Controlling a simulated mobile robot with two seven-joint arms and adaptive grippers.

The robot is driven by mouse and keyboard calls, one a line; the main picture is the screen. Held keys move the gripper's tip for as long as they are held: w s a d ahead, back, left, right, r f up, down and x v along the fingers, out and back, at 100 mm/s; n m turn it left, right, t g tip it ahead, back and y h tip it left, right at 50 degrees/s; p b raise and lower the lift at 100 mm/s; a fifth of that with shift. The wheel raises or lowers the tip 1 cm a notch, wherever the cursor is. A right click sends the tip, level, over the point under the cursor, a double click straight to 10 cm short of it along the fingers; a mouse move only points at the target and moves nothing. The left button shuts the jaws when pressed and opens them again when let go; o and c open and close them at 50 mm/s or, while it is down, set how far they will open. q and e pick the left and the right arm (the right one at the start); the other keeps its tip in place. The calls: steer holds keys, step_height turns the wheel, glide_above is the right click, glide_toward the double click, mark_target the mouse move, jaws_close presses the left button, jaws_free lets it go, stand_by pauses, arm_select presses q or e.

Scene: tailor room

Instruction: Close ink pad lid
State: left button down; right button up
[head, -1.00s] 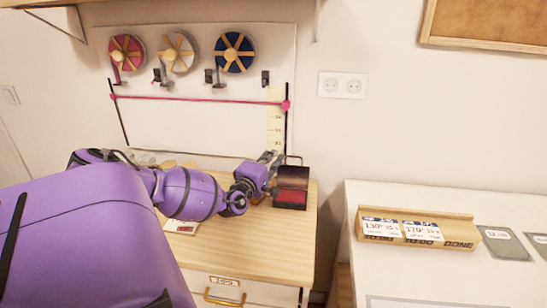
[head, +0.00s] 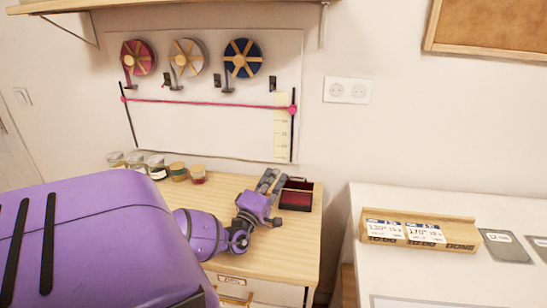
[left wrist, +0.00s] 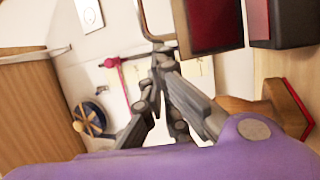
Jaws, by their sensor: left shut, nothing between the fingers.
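The ink pad (head: 294,204) is a small dark box with a dark red inside, at the back right of the wooden cabinet top. Its lid is open. The left wrist view shows the lid's dark red panel (left wrist: 212,24) with a thin brown loop handle, and the dark base (left wrist: 287,24) beside it. My left gripper (head: 270,176) is shut and empty, just left of the ink pad. Its fingertips (left wrist: 158,50) show near the loop handle in the left wrist view; I cannot tell whether they touch it. My right gripper is not in view.
Several small jars (head: 157,166) stand along the back of the wooden top (head: 240,187). Ribbon spools (head: 242,57) hang on the wall board above. A white table (head: 400,275) with a wooden card holder (head: 450,236) stands to the right, across a gap.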

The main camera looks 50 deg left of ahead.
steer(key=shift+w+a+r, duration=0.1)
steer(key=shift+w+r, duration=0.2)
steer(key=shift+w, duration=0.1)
